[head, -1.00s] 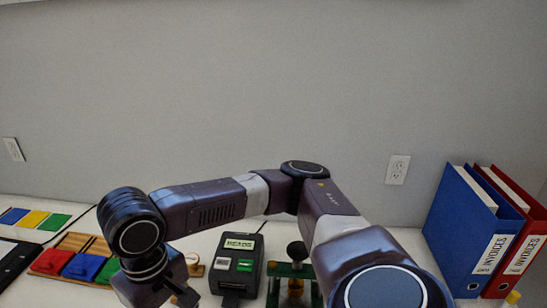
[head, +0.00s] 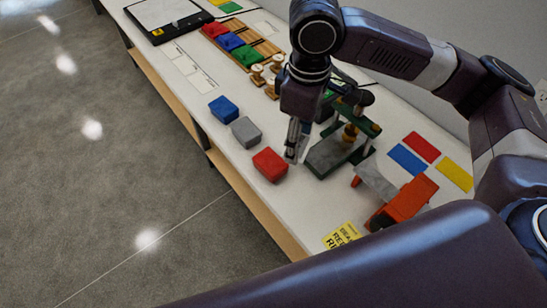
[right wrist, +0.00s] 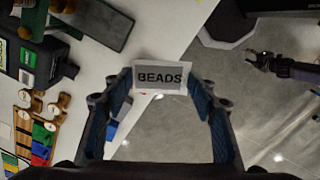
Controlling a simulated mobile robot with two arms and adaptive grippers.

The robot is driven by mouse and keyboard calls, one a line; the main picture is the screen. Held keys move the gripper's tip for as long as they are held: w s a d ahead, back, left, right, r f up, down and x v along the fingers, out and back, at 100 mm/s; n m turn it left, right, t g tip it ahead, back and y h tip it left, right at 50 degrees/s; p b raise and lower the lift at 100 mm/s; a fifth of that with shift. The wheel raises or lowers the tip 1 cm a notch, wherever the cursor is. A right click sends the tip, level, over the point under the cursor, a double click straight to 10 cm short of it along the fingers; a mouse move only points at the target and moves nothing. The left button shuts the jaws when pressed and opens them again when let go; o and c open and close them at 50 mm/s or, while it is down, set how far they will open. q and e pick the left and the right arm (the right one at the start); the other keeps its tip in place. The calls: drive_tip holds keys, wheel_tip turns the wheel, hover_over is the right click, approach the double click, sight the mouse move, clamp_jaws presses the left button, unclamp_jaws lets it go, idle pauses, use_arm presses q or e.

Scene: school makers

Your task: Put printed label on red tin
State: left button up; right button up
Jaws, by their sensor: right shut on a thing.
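The red tin (head: 270,165) stands on the white table near its front edge. My right gripper (head: 295,152) is just right of it, pointing down. In the right wrist view, the printed label (right wrist: 160,77), white and reading BEADS, is held between the two fingers. It hides most of the red tin there; only a little red shows below it. In the head view, the label is a small pale sheet seen nearly edge-on. My left gripper (right wrist: 254,58) shows in the right wrist view, over the floor and away from the tins; its jaw opening is unclear.
A grey tin (head: 245,132) and a blue tin (head: 223,108) stand in line behind the red one. A green-framed press (head: 335,150) is close to the right gripper's right. An orange tool (head: 405,200) and colored sheets lie farther right. Floor lies open left.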

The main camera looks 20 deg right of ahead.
drive_tip(key=w+n, duration=0.3)
drive_tip(key=n, duration=0.3)
drive_tip(key=r+n, duration=0.1)
drive_tip(key=n, duration=2.3)
hover_over(270, 161)
wheel_tip(270, 161, down, 19)
drive_tip(key=p, duration=0.3)
drive_tip(key=shift+r, duration=0.1)
use_arm(q)
drive_tip(key=r, duration=0.3)
drive_tip(key=shift+w+a+r, duration=0.15)
drive_tip(key=shift+w, duration=0.15)
use_arm(e)
drive_tip(key=shift+f, duration=0.45)
